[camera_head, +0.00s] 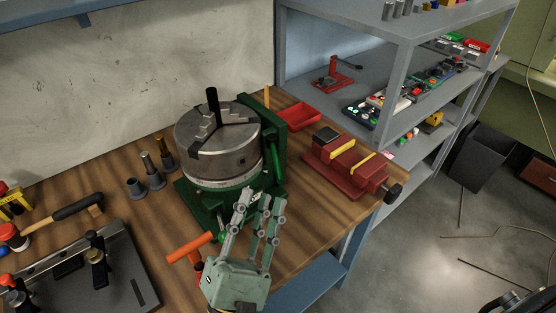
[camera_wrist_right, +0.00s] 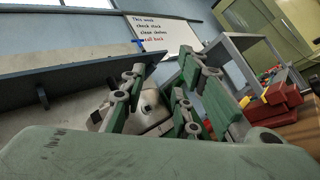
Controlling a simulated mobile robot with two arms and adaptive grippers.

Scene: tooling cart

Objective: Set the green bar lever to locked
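A round grey chuck (camera_head: 218,150) with a black post on top sits on a green base (camera_head: 197,208) on the wooden bench. A narrow green bar (camera_head: 272,160), which looks like the green bar lever, stands against the green upright on the chuck's right side. Its exact setting cannot be told. My right gripper (camera_head: 259,197) is in front of the chuck's right side, below the bar, with its fingers apart and nothing seen between them. In the right wrist view, the chuck (camera_wrist_right: 150,105) shows behind the spread fingers. My left gripper is not in view.
An orange-handled tool (camera_head: 190,248) is close left of my right gripper. A red vise (camera_head: 345,165) and a red tray (camera_head: 299,116) are to the right. Dark cylindrical holders (camera_head: 152,175) stand left of the chuck. Bare bench lies between the gripper and the vise.

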